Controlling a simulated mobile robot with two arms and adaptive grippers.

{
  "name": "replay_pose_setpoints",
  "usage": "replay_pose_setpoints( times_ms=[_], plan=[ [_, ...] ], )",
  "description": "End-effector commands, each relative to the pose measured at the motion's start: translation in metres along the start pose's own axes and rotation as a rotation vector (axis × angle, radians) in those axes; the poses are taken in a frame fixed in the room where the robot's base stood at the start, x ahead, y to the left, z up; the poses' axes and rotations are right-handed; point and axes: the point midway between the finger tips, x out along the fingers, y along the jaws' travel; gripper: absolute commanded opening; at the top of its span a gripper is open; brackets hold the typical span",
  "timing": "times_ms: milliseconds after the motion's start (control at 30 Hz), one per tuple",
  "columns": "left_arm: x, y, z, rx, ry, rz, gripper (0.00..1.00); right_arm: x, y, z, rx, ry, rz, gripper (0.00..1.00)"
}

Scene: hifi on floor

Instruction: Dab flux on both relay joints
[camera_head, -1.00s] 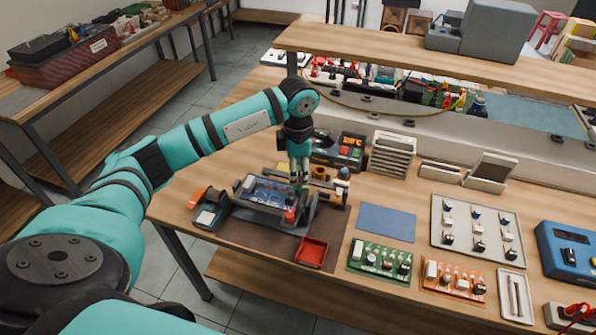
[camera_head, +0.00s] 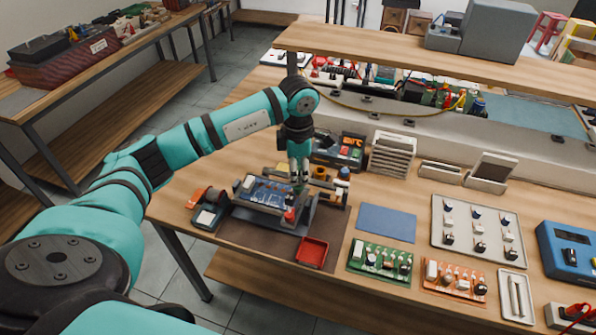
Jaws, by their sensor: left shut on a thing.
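My left gripper (camera_head: 299,181) reaches down over the right end of a blue circuit board (camera_head: 266,193), which sits tilted in a board holder (camera_head: 268,216) on a brown mat. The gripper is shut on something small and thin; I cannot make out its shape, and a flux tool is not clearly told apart. A red part (camera_head: 290,215) stands at the board's lower right corner. Whether the held thing touches the board is hidden at this size. The relay joints are too small to tell. My right gripper is not in view.
A red tray (camera_head: 312,252) lies in front of the holder. Green (camera_head: 379,261) and orange (camera_head: 454,279) boards lie to the right, with a blue pad (camera_head: 386,222) behind. A soldering station (camera_head: 340,150) stands behind the gripper. A raised shelf (camera_head: 400,58) spans the back.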

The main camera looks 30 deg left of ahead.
Motion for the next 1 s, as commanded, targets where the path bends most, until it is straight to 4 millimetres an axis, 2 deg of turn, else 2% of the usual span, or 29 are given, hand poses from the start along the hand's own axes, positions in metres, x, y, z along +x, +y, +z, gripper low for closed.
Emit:
replay_pose_setpoints(
  times_ms=[267,733,1000],
  plan=[
    [-0.002,-0.001,0.0,0.001,0.002,-0.002,0.0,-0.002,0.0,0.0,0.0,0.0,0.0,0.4],
    [-0.044,0.0,0.0,0.0,0.001,0.0,0.0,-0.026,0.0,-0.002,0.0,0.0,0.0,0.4],
    [-0.044,0.0,0.0,0.0,0.001,-0.001,0.0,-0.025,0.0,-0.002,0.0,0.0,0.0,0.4]
  ],
)
